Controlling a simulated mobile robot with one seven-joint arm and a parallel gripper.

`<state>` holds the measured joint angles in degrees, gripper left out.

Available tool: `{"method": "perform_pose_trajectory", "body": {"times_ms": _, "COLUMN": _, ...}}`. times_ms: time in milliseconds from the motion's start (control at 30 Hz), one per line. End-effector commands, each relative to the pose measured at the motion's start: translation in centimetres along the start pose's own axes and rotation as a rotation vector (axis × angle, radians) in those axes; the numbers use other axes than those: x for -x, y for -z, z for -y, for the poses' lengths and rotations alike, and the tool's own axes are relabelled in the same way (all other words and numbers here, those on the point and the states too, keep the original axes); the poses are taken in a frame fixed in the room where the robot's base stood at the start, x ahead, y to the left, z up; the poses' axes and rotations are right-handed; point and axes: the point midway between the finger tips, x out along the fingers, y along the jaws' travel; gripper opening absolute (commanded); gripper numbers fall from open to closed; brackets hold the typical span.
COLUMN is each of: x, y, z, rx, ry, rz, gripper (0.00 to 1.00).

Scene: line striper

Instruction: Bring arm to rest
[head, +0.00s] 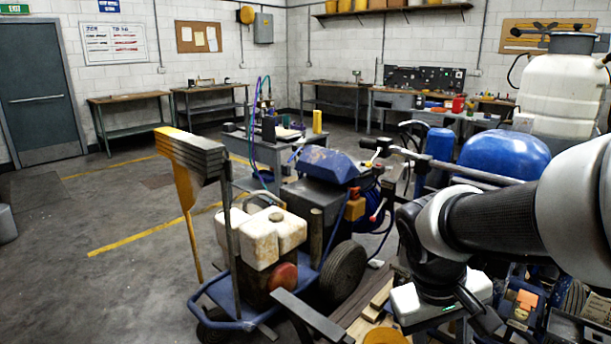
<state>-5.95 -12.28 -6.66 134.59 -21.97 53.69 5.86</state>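My arm reaches in from the right edge in the head view and bends down at a dark wrist. My gripper (448,302) hangs at its end, at the lower right, to the right of the line striper. Its fingers are not clear against the dark clutter below, so I cannot tell whether it is open or shut. I see nothing clearly held in it. The line striper (278,238) stands in the middle foreground, with a blue frame, a stained white engine tank and black wheels.
Wood planks (368,312) and a yellow round thing (385,336) lie low beside the striper. A blue tank (504,156) and a white tank (560,95) stand behind my arm. Workbenches (130,98) line the back walls. The floor at left (90,285) is mostly clear.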

Motion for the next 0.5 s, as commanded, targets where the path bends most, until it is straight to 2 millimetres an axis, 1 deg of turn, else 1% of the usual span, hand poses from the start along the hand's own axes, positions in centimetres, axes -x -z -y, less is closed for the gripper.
{"method": "perform_pose_trajectory", "body": {"times_ms": 33, "x": 1.7, "y": -0.5, "z": 0.6, "rx": -0.034, "ry": 0.039, "rz": -0.063, "gripper": 0.43}}
{"method": "perform_pose_trajectory", "body": {"times_ms": 100, "x": 3.5, "y": -1.0, "z": 1.6, "rx": -0.067, "ry": 0.087, "rz": -0.128, "gripper": 0.43}}
{"method": "perform_pose_trajectory", "body": {"times_ms": 200, "x": 5.5, "y": -1.7, "z": 2.8, "rx": -0.102, "ry": 0.141, "rz": -0.206, "gripper": 0.43}}
{"method": "perform_pose_trajectory", "body": {"times_ms": 500, "x": 9.9, "y": -3.3, "z": 5.5, "rx": -0.171, "ry": 0.25, "rz": -0.4, "gripper": 0.43}}
